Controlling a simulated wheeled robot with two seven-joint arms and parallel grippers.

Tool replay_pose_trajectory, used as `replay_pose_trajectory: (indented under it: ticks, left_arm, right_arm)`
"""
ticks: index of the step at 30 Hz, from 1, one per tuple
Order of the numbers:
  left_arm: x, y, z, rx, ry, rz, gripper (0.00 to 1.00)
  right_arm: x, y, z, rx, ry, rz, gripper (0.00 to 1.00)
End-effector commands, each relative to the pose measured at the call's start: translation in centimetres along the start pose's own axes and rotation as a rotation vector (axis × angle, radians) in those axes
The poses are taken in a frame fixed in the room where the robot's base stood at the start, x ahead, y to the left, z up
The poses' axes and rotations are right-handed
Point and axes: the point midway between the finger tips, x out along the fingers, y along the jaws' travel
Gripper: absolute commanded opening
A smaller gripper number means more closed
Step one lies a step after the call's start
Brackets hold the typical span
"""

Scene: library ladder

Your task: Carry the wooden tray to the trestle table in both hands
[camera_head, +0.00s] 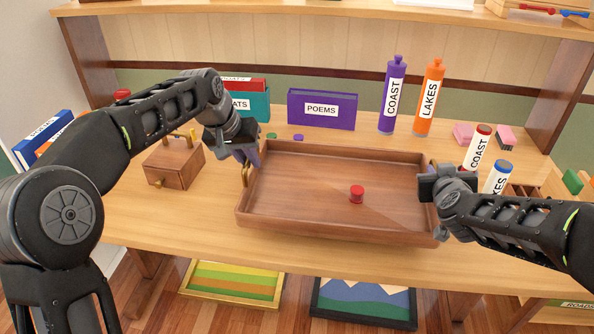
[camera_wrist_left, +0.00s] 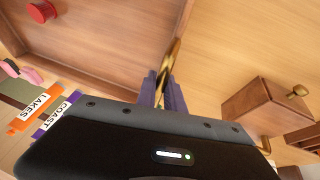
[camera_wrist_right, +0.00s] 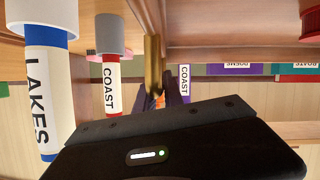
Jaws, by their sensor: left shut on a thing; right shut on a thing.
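The wooden tray (camera_head: 330,232) is a shallow brown box with brass side handles, roughly level over the pale wooden table (camera_head: 190,228). A small red knob-like piece (camera_head: 356,195) lies inside it, right of the middle. My left gripper (camera_head: 246,158) is shut on the tray's left brass handle (camera_wrist_left: 173,62). My right gripper (camera_head: 431,184) is shut on its right handle, which shows in the right wrist view (camera_wrist_right: 153,62). I cannot tell whether the tray's underside touches the table. I cannot tell whether this table is the trestle table.
A small wooden drawer box (camera_head: 173,165) stands left of the tray. Behind are a purple POEMS box (camera_head: 321,109), a purple COAST bottle (camera_head: 392,95) and an orange LAKES bottle (camera_head: 429,97). A white COAST tube (camera_head: 476,148) stands close to my right gripper. Framed pictures (camera_head: 363,303) are below the table.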

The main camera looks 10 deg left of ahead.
Motion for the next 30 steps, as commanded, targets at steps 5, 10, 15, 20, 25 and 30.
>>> replay_pose_trajectory:
  ticks: [5, 10, 15, 20, 25, 30]
  left_arm:
    - [-0.1, 0.1, -0.1, 0.0, 0.002, 0.001, 0.0]
    - [-0.1, 0.1, -0.1, 0.0, 0.002, 0.001, 0.0]
    - [0.0, 0.1, 0.0, 0.0, 0.002, 0.001, 0.0]
    - [0.4, 0.0, 0.1, 0.0, 0.002, 0.001, 0.0]
    - [1.3, -0.2, 0.5, 0.0, 0.002, 0.001, 0.0]
    - [2.5, -0.5, 1.0, 0.0, 0.002, 0.001, 0.0]
  right_arm:
    - [-0.1, 0.0, -0.2, 0.0, 0.002, -0.001, 0.0]
    - [0.0, 0.0, -0.2, 0.0, 0.002, -0.001, 0.0]
    - [0.0, 0.0, -0.1, 0.0, 0.002, -0.001, 0.0]
    - [0.2, -0.1, 0.3, 0.0, 0.002, -0.001, 0.0]
    - [0.5, -0.3, 1.2, 0.0, 0.002, 0.0, 0.0]
    - [1.0, -0.6, 2.4, 0.0, 0.002, 0.0, 0.0]
